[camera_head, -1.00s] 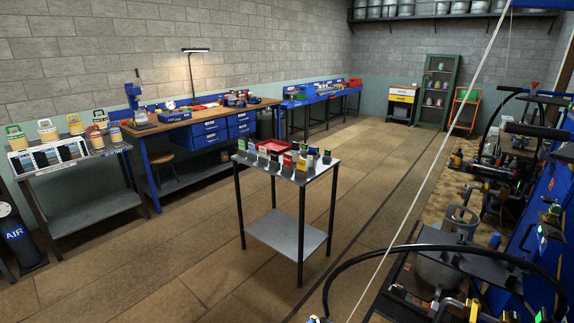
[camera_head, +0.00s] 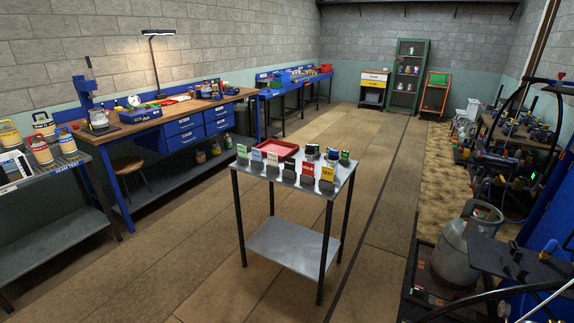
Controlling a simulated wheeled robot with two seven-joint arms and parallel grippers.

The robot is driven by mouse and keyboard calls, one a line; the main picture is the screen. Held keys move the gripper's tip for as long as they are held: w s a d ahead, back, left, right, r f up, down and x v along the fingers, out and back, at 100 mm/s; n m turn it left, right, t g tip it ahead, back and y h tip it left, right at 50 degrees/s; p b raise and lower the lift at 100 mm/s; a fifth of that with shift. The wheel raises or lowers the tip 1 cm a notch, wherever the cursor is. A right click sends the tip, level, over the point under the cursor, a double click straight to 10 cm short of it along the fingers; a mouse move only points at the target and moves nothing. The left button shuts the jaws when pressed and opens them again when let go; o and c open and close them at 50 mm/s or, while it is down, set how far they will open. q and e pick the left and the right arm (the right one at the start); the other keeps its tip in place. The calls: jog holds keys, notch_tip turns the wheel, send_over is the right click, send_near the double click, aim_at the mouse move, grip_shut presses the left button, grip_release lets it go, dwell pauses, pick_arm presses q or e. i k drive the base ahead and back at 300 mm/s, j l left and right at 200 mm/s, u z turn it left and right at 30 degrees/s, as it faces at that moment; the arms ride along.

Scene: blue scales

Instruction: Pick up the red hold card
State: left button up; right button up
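The red hold card (camera_head: 308,168) stands upright in a small grey holder near the front edge of a small metal table (camera_head: 342,181) in the middle of the room. A yellow card (camera_head: 327,173) stands to its right, and green, pale blue and whitish cards stand in the row to its left. Neither of my grippers is in view.
A red tray (camera_head: 276,147) and several small dark items lie on the same table behind the cards. A long workbench (camera_head: 190,112) runs along the left wall. A gas cylinder (camera_head: 466,243) stands at the right. The floor (camera_head: 365,150) around the table is mostly clear.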

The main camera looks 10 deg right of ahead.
aim_at(307, 167)
jog(key=i+j, duration=0.1)
jog(key=i, duration=0.6)
jog(key=i+j, duration=0.1)
jog(key=i, duration=0.55)
jog(key=i+l, duration=0.2)
jog(key=l, duration=0.2)
jog(key=i+l, duration=0.2)
jog(key=l, duration=0.2)
jog(key=i+l, duration=0.15)
jog(key=l, duration=0.25)
jog(key=i+l, duration=0.2)
jog(key=l, duration=0.2)
